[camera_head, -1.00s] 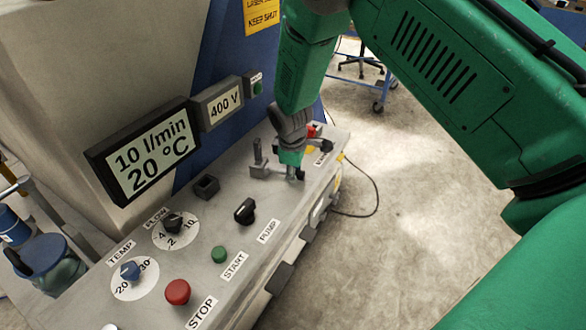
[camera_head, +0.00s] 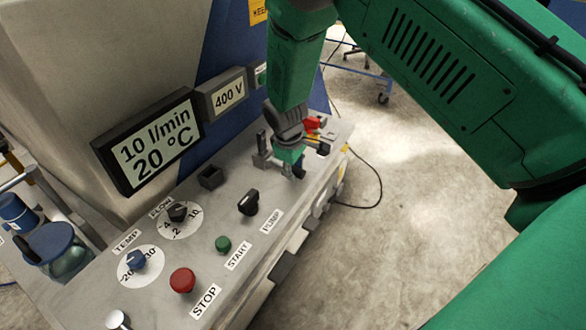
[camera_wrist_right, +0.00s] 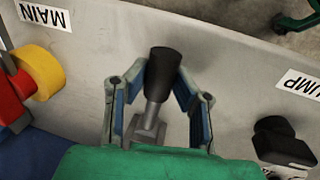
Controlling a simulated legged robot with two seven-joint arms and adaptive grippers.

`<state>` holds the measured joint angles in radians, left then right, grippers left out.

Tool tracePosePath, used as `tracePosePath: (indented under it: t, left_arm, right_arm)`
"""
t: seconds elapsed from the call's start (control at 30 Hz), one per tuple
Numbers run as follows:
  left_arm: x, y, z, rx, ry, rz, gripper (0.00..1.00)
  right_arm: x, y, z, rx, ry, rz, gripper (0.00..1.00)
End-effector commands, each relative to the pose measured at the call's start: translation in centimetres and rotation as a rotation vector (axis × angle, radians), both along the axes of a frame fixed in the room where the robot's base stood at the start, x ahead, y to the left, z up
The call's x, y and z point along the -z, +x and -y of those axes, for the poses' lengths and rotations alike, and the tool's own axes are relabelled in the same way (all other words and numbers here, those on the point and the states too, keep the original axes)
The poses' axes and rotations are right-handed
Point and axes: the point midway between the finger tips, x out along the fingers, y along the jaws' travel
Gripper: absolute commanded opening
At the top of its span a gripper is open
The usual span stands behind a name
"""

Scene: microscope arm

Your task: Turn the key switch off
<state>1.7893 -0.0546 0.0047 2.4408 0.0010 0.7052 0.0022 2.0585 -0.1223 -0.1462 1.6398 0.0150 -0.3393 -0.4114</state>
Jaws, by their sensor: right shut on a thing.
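My right gripper (camera_head: 290,166) reaches down over the far part of the grey control panel (camera_head: 225,262). In the right wrist view its two fingers (camera_wrist_right: 158,100) stand on either side of a black-handled lever (camera_wrist_right: 164,68). The lever has a grey metal stem on a square base; I cannot tell whether it is the key switch. The fingers partly hide it in the head view. The gripper is shut on this lever. A black PUMP knob (camera_head: 248,203) sits nearer on the panel and also shows in the right wrist view (camera_wrist_right: 284,142). My left gripper is not in view.
The red MAIN switch (camera_head: 314,124) on yellow is close beyond the gripper. A grey upright bracket (camera_head: 262,152) stands just left of it. Displays (camera_head: 150,140) rise behind the panel. The green START (camera_head: 223,244) and red STOP (camera_head: 182,280) buttons are nearer. Open floor lies right.

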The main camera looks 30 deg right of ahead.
Motion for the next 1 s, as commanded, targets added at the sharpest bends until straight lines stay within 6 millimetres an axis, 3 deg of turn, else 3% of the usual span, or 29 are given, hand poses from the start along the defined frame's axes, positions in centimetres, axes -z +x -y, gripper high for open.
tracePosePath:
  t: [0.27, 0.3, 0.37, 0.73, 0.87, 1.0]
  left_arm:
    - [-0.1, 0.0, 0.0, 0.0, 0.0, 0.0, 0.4]
    - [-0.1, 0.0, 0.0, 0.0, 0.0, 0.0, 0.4]
    - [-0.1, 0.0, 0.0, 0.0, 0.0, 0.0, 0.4]
    - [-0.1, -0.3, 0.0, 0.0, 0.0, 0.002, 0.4]
    - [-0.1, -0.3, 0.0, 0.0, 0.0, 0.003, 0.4]
    - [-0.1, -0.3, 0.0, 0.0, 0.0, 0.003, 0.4]
  right_arm:
    - [-0.3, -0.1, 0.4, 0.008, -0.004, -0.004, 0.0]
    - [-0.3, -0.1, 0.4, 0.008, -0.004, -0.004, 0.27]
    - [-0.2, -0.1, 0.3, 0.007, -0.004, -0.004, 0.43]
    - [-0.2, 0.2, 0.0, 0.003, -0.001, -0.005, 0.43]
    - [-1.9, 0.1, -0.3, 0.002, -0.001, -0.001, 0.43]
    - [-4.8, -0.3, -0.8, 0.002, -0.001, 0.001, 0.43]
